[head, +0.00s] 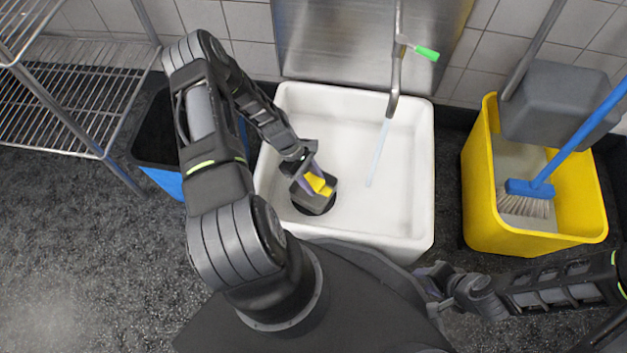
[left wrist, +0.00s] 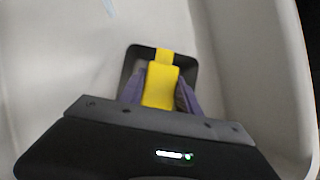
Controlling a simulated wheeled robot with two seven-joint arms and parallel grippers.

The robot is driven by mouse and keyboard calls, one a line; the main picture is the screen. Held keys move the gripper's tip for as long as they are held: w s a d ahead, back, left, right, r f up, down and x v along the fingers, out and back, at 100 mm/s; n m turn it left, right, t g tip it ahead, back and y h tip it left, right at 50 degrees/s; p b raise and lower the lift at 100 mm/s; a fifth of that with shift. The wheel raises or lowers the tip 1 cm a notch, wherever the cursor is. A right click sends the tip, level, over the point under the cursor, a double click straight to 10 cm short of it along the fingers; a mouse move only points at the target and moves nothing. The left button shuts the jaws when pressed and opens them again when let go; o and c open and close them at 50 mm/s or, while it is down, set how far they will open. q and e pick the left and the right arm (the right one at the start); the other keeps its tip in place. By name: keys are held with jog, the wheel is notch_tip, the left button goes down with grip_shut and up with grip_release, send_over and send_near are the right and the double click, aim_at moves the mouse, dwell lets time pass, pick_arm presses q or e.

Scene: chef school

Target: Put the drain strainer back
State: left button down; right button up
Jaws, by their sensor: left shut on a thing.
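The drain strainer (head: 313,203) is a dark grey, square-looking piece with a yellow grip (left wrist: 161,85). It is at the lower left of the white sink (head: 345,120). My left gripper (head: 317,180) is shut on the yellow grip, with a purple-grey finger on each side in the left wrist view. A dark round drain opening (head: 331,207) shows partly beneath the strainer; the rest is hidden. I cannot tell whether the strainer touches the sink floor. My right gripper (head: 434,284) is outside the sink at the lower right, apart from the strainer; its jaw opening is unclear.
A tap (head: 395,75) with a green handle (head: 427,53) pours a thin stream (head: 379,152) into the sink. A yellow bucket (head: 520,238) with a blue brush (head: 530,188) stands right. A wire rack (head: 70,100) and blue bin (head: 166,181) stand left.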

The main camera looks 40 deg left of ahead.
pick_arm(q)
jog(key=c, duration=0.8)
grip_release()
jog(key=shift+f, duration=0.1)
jog(key=shift+c, duration=0.2)
jog(key=shift+r, duration=0.25)
jog(key=p+v, duration=0.4)
jog(key=v, duration=0.7)
jog(key=shift+a+r+p, duration=0.25)
jog(key=shift+r+p, duration=0.1)
jog(key=shift+s, duration=0.1)
